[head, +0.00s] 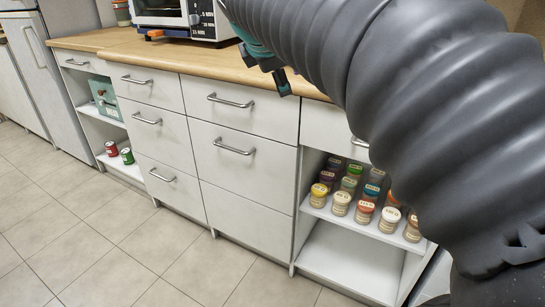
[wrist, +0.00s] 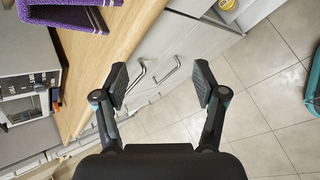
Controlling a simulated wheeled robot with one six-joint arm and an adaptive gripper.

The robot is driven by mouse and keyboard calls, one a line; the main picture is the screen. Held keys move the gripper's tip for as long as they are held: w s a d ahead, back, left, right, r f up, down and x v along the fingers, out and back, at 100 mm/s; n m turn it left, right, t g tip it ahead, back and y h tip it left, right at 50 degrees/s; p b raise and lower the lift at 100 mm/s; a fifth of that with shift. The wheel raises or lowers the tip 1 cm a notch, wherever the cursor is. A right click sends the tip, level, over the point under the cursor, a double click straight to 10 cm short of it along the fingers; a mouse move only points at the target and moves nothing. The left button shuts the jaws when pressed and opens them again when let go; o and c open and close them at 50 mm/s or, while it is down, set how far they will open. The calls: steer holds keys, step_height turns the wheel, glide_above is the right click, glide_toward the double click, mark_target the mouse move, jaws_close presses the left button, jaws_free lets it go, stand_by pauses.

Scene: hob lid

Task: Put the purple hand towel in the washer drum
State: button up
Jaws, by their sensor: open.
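The purple hand towel (wrist: 72,17) lies on the wooden worktop at the top left of the wrist view, with pale stripes along its edge and its far part cut off by the frame. In the head view I cannot see it. My gripper (wrist: 160,84) is open and empty, its two fingers wide apart in front of the drawer fronts, beside the worktop edge and apart from the towel. In the head view its tip (head: 276,72) shows only partly, the rest hidden behind my arm. The washer and its drum are in neither view.
A toaster oven (head: 183,17) stands on the worktop (head: 200,57), with white drawers (head: 240,115) below. Spice jars (head: 341,204) fill a right-hand shelf, and red and green cans (head: 127,156) stand on a left one. The tiled floor (head: 90,240) in front is clear.

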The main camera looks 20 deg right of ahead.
steer(key=s+a+f+m+g+y, duration=0.1)
steer(key=s+a+f+m+y, duration=0.2)
steer(key=s+a+f+m, duration=0.2)
steer(key=s+a+f+m+y, duration=0.2)
steer(key=s+a+f+m, duration=0.2)
steer(key=s+f+m, duration=0.7)
steer(key=s+f, duration=0.5)
steer(key=f, duration=0.2)
steer(key=shift+s+a+f+g+y, duration=0.2)
steer(key=shift+s+a+g+y, duration=0.1)
steer(key=shift+a+g+y, duration=0.1)
steer(key=shift+d, duration=0.1)
